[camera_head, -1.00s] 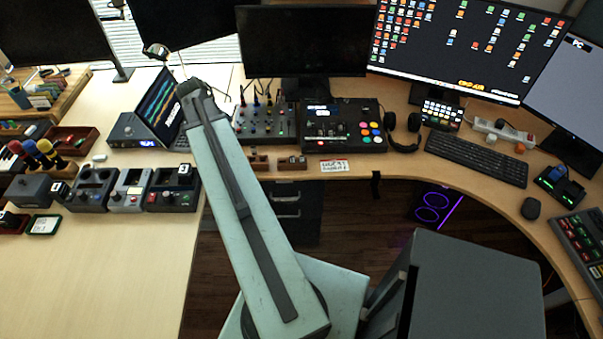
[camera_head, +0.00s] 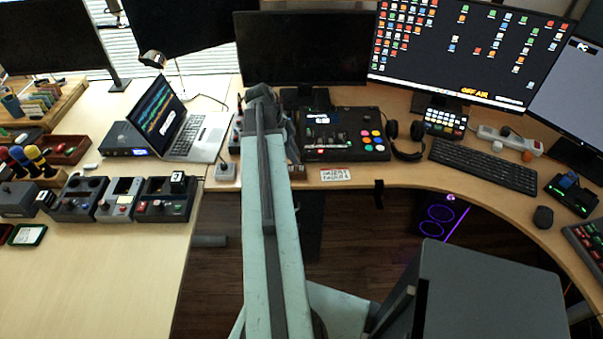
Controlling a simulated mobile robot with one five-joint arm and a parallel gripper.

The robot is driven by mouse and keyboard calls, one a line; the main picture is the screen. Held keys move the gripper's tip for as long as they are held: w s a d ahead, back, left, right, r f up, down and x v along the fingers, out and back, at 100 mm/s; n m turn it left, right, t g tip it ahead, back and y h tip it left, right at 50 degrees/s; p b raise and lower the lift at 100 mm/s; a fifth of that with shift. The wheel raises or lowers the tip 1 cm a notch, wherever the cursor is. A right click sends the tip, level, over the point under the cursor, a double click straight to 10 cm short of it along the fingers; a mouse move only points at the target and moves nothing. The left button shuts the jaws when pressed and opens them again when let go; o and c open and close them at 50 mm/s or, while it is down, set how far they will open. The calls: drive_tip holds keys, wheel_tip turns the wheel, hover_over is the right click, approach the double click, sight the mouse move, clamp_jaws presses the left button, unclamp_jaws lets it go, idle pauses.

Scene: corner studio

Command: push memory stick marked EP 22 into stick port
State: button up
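I cannot make out a memory stick marked EP 22, and no marking that small is legible. I cannot tell which thing is the stick port. Small items stand at the desk's front edge beside my arm, including a small wooden holder (camera_head: 297,171) partly hidden by it. A small light grey box (camera_head: 226,171) sits left of my arm, in front of the laptop. My arm reaches up the middle of the picture to its bent joint in front of the middle monitor. Grey parts show at its right side, but my gripper's fingers are hidden.
A laptop (camera_head: 174,125) and a black mixer with coloured buttons (camera_head: 343,135) flank my arm. Small consoles (camera_head: 120,199) stand on the left desk, below a red tray (camera_head: 65,150). A lettered card (camera_head: 335,174) lies at the edge.

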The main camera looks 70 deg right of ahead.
sight(301, 169)
drive_tip(key=shift+b+x, duration=2.5)
drive_tip(key=shift+x, duration=0.2)
drive_tip(key=shift+d+r, duration=0.1)
drive_tip(key=shift+r, duration=0.1)
clamp_jaws()
